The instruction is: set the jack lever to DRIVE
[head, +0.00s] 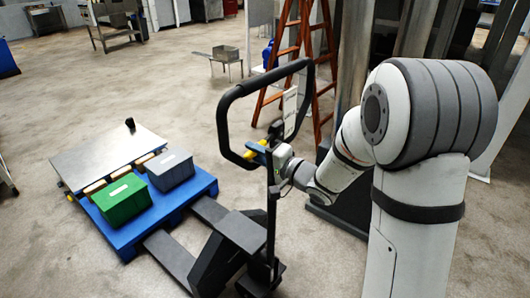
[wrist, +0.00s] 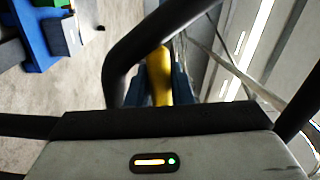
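The pallet jack's black loop handle (head: 222,118) stands upright in the middle of the head view. A small yellow lever (head: 249,154) shows at the lower part of the loop. My gripper (head: 262,152) is at this lever, coming from the right. In the wrist view the yellow lever (wrist: 158,75) lies between my two blue-grey fingers (wrist: 160,88). It seems to fill the gap, but whether both fingers press on it is unclear. The lever's setting marks cannot be read.
The jack's forks (head: 168,262) run under a blue pallet (head: 125,240) carrying a green box (head: 122,200), a grey box (head: 170,168) and a metal sheet (head: 105,155). An orange ladder (head: 292,45) stands behind the handle. Open floor lies at the left.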

